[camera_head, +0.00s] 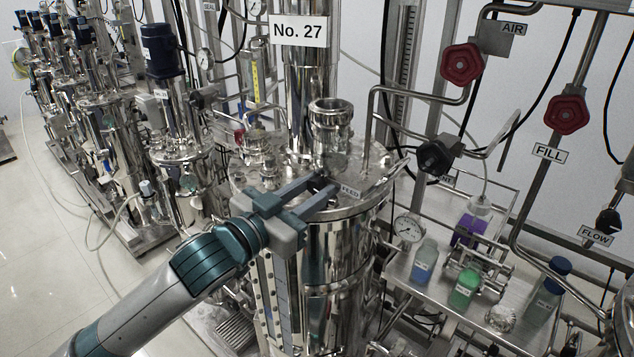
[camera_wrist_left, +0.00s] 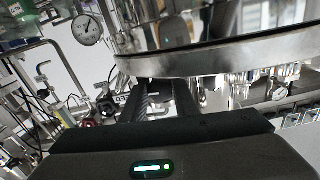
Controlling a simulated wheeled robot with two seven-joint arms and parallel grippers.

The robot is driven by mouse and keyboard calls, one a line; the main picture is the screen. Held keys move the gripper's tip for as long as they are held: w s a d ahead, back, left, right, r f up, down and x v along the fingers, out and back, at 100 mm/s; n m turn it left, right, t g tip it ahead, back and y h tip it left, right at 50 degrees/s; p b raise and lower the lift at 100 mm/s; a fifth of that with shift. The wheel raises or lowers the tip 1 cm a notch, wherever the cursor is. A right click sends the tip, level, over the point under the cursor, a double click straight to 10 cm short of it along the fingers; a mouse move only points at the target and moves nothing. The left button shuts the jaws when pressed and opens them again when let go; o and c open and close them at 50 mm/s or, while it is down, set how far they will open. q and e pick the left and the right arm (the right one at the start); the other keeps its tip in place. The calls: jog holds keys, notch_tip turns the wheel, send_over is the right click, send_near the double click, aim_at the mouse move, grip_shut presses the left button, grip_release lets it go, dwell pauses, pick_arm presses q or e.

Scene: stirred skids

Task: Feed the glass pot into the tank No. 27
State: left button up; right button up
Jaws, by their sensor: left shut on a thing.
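Tank No. 27 (camera_head: 325,255) is a tall polished steel vessel in the middle of the head view, with its number plate above. A FEED label (camera_head: 350,189) sits on its lid near the front edge. My left gripper (camera_head: 321,187) reaches in over that edge, shut on a small dark fitting (camera_head: 323,176) beside the label. In the left wrist view the fingers reach under the shiny rim (camera_wrist_left: 215,62); what they hold is hidden there. A small clear glass vessel (camera_head: 500,318) is on the side tray; I cannot tell whether it is the glass pot.
The steel tray (camera_head: 403,285) at right holds a blue bottle (camera_head: 424,260), a green bottle (camera_head: 465,287), a purple vessel (camera_head: 470,228) and a blue-capped bottle (camera_head: 548,290). Other skids stand at left.

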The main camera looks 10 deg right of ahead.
pick_arm(q)
jog(key=shift+m, duration=0.7)
pick_arm(e)
jog(key=shift+a+r, duration=0.35)
jog(key=shift+a, duration=0.15)
